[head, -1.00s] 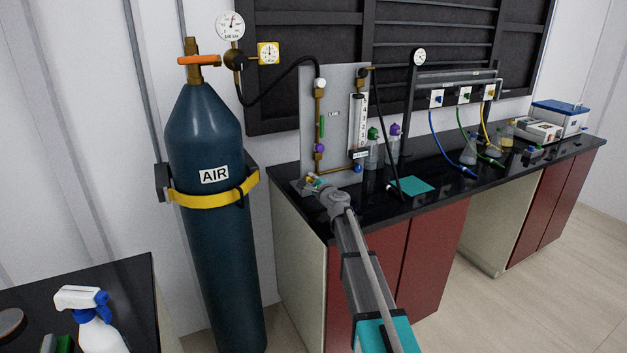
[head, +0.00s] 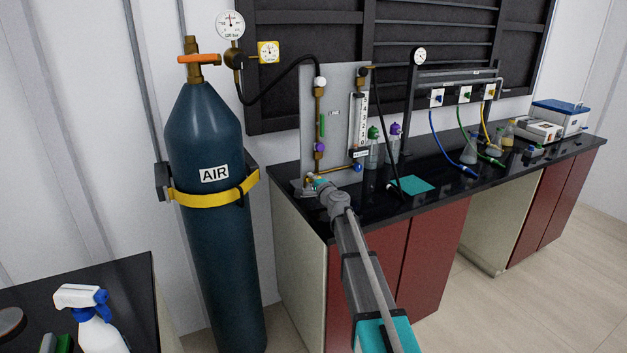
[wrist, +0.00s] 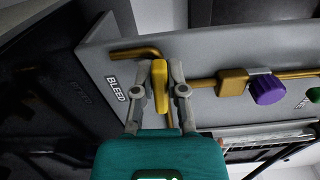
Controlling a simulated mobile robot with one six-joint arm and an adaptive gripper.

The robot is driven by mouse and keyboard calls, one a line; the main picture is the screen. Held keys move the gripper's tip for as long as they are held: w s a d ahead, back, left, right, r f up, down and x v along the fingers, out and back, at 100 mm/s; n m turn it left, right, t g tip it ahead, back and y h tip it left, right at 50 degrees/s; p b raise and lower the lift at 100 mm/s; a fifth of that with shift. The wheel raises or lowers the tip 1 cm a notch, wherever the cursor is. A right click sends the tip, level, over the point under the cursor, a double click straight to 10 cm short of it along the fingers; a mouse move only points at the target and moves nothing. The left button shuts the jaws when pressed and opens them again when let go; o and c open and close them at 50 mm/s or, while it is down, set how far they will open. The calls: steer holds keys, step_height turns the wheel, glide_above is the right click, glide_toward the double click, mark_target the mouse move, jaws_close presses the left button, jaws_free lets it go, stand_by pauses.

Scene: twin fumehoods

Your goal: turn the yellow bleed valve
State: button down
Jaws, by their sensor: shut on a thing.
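The yellow bleed valve handle (wrist: 160,92) is a small upright lever on the brass pipe of the grey panel, beside the BLEED label (wrist: 116,89). My gripper (wrist: 160,76) has one finger on each side of the handle and is shut on it. In the head view, my gripper (head: 315,183) is at the lower left of the panel (head: 340,95), low over the bench. The handle is too small and covered to make out in that view.
A purple knob (wrist: 268,89) sits farther right along the same pipe. The blue AIR cylinder (head: 205,130) stands left of the bench.

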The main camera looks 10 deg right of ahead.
steer(key=c, duration=0.7)
jaws_free()
steer(key=shift+d, duration=0.1)
steer(key=shift+s, duration=0.1)
steer(key=v, duration=1.1)
steer(key=shift+s+d, duration=0.1)
steer(key=shift+s, duration=0.25)
